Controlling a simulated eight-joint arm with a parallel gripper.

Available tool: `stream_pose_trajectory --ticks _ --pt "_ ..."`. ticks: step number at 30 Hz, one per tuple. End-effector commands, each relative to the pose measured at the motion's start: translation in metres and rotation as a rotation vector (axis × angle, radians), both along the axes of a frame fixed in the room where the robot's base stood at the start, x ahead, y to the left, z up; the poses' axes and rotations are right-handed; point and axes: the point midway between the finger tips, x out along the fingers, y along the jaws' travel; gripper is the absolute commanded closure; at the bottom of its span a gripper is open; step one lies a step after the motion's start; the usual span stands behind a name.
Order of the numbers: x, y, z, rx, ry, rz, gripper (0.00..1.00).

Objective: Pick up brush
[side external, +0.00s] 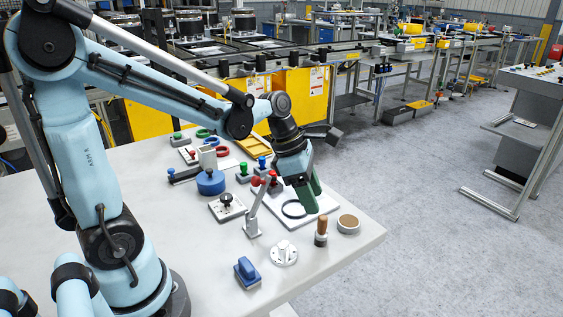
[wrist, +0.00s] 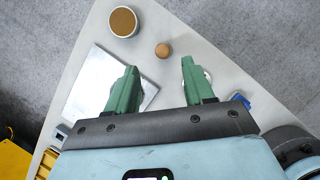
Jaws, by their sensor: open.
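The brush (side external: 321,231) seems to be the small upright piece with a brown handle and a dark lower part, standing on the table near its right corner. From above, its round brown top shows in the wrist view (wrist: 163,50), just beyond the fingertips and between their lines. My gripper (side external: 309,198) has green fingers and is above and slightly left of the brush in the side view. In the wrist view my gripper (wrist: 159,66) is open, with nothing between its fingers.
A round pot with a brown top (side external: 348,223) stands right beside the brush. A white plate with a dark ring (side external: 293,210), a grey lever (side external: 256,212), a white round fixture (side external: 284,252) and a blue block (side external: 247,272) are nearby. The table edge is close on the right.

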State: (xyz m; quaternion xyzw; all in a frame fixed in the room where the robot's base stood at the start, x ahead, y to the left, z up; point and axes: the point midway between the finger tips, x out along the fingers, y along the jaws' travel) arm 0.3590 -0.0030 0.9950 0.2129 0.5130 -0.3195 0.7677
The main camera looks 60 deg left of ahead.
Motion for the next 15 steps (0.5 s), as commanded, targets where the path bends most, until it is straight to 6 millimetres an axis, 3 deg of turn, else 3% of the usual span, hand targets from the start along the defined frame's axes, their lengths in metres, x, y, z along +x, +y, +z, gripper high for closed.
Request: stream_pose_trajectory --ticks 15 --pt "0.010 -0.015 -0.037 0.001 -0.001 -0.005 0.47"
